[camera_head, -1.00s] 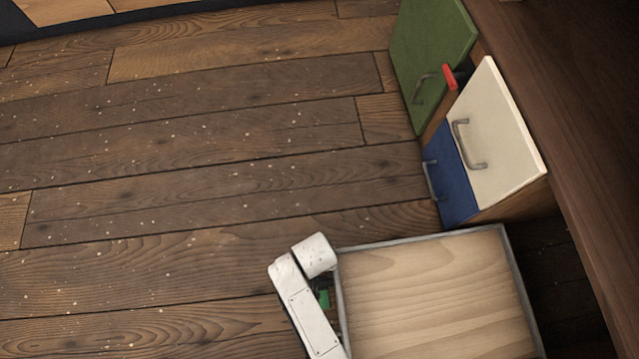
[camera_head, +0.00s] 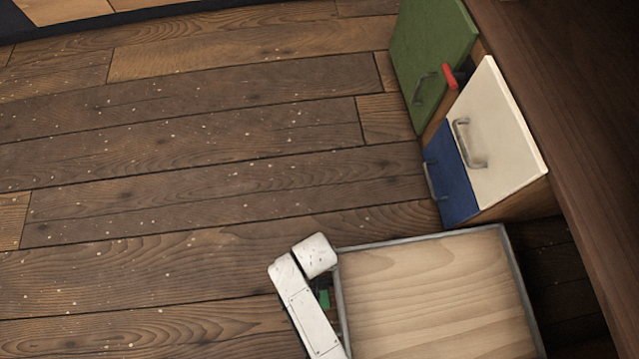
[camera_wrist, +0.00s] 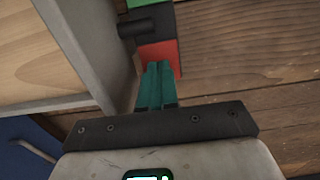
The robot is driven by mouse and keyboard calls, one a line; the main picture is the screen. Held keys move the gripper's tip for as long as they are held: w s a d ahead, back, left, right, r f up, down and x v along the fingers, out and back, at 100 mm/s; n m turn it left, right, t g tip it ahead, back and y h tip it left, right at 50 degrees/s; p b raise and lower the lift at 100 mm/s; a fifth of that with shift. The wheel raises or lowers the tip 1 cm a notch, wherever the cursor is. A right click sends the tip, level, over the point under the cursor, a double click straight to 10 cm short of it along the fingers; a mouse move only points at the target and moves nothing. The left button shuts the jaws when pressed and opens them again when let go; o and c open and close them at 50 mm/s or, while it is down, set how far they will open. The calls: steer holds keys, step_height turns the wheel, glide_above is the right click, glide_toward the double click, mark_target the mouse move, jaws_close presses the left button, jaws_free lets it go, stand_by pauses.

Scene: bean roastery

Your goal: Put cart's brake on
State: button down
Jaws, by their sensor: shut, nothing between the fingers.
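The cart (camera_head: 341,290) has a pale wood top with a grey rim and stands at the bottom of the head view. In the wrist view its grey side (camera_wrist: 85,45) is at left. Beside it is a brake plate with a green part at the top, a dark part in the middle and a red part (camera_wrist: 171,52) below. A short black lever (camera_wrist: 132,29) points at the dark part. My gripper (camera_wrist: 158,66) is shut and empty, its teal fingertips over the red part. I cannot tell if they touch. In the head view my arm hides the gripper; a small green patch (camera_head: 324,299) shows beside it.
A dark wood counter (camera_head: 570,120) runs along the right. The plank floor at left is clear.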

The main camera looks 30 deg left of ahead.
steer(key=shift+f+b, duration=0.9)
steer(key=shift+f, duration=0.3)
stand_by(0.5)
steer(key=shift+r, duration=0.2)
step_height(320, 180, up, 7)
steer(key=p, duration=0.7)
steer(key=shift+f, duration=0.1)
steer(key=shift+w, duration=0.1)
stand_by(0.4)
